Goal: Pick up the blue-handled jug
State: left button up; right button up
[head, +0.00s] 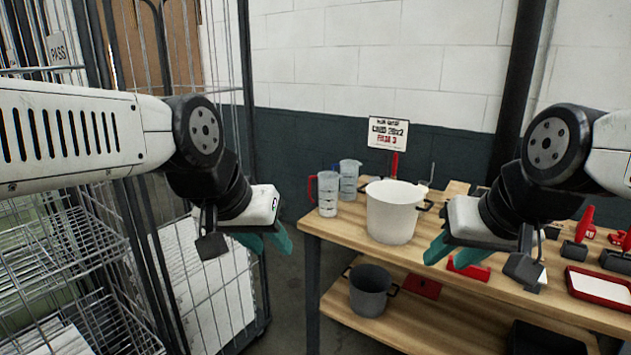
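Two clear measuring jugs stand at the left end of the wooden bench top. My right gripper (448,252) is over the bench, right of the white pot.
A large white pot (391,216) stands right of the jugs. A grey pot (370,289) is on the lower shelf. A sign (387,133) stands behind. Red and black tools and a red tray (601,287) lie at right. A wire cage (130,255) stands at left.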

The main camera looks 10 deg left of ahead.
aim_at(349, 168)
jog(key=i+j, duration=0.2)
jog(key=i, duration=0.2)
jog(key=i+j+u, duration=0.15)
jog(key=i, duration=0.3)
jog(key=i+j, duration=0.25)
jog(key=i, duration=0.15)
jog(key=i+j+u, duration=0.15)
jog(key=i, duration=0.3)
